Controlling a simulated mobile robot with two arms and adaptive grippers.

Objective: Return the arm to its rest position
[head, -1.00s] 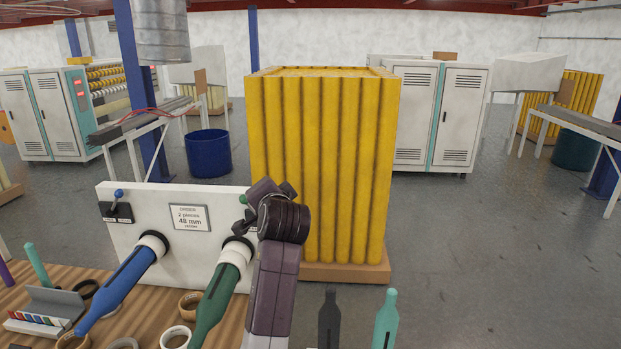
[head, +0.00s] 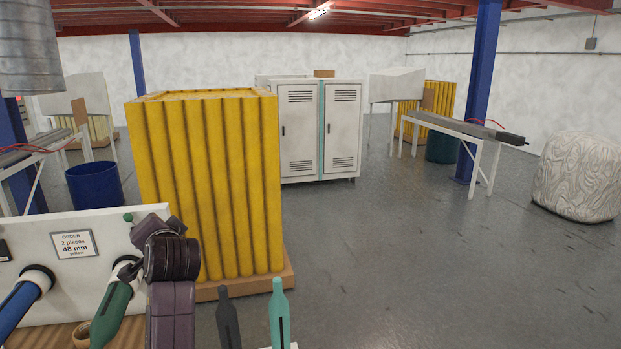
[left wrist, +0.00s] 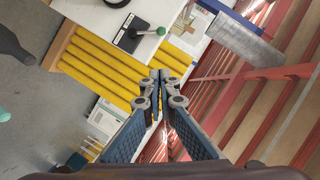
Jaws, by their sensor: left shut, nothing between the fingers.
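My left arm (head: 170,305) rises from the bottom of the head view, in front of the right end of the white panel (head: 20,260). Its fingers are mostly hidden behind the wrist there. In the left wrist view my left gripper (left wrist: 160,76) is shut and empty, its fingertips together. A green-knobbed lever (left wrist: 160,31) on the panel shows beyond the fingertips, apart from them. The knob (head: 128,217) also shows left of my arm in the head view. My right gripper is not in view.
A blue spindle (head: 20,305) and a green spindle (head: 112,312) stick out from the panel. A dark bottle-shaped piece (head: 228,322) and a teal one (head: 279,315) stand at the bottom. A tall yellow stack (head: 210,190) stands behind. The floor (head: 430,270) to the right is open.

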